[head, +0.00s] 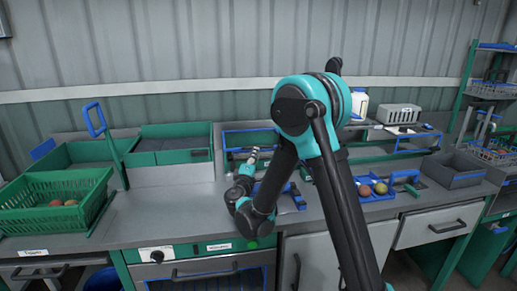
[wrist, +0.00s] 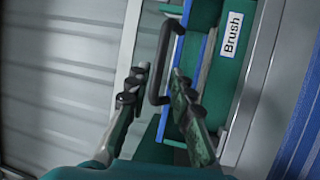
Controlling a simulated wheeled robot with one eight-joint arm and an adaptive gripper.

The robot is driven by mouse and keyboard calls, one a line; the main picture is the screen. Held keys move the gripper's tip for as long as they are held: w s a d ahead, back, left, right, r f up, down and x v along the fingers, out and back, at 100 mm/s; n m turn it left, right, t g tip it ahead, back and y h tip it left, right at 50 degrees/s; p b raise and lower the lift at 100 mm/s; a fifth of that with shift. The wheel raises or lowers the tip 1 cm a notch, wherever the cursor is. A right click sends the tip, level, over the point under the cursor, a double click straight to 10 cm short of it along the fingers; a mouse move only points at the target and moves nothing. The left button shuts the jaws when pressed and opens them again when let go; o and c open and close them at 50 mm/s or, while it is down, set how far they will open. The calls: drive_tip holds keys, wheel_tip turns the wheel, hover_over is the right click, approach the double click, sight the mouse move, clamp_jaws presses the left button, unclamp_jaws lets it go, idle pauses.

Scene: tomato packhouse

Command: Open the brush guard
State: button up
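The brush guard (wrist: 208,62) appears in the wrist view as a green and blue-edged part beside a white "Brush" label (wrist: 231,33). A dark bar handle (wrist: 163,55) stands out on its left side. My gripper (wrist: 160,74) is open, with one finger on each side of the handle's lower part. A gap shows between the left finger and the bar; contact with the right finger cannot be told. In the head view my gripper (head: 253,156) is small and reaches toward the blue-framed unit at the back of the bench. My arm hides part of that unit.
A green crate (head: 50,205) with tomatoes and green trays (head: 170,143) stand at the left. A blue tray (head: 375,196) with round fruit lies right of my arm. A grey bin (head: 455,172) is farther right. The bench (head: 150,215) is clear at centre left.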

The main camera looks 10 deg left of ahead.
drive_tip(key=shift+x, duration=3.15)
clamp_jaws()
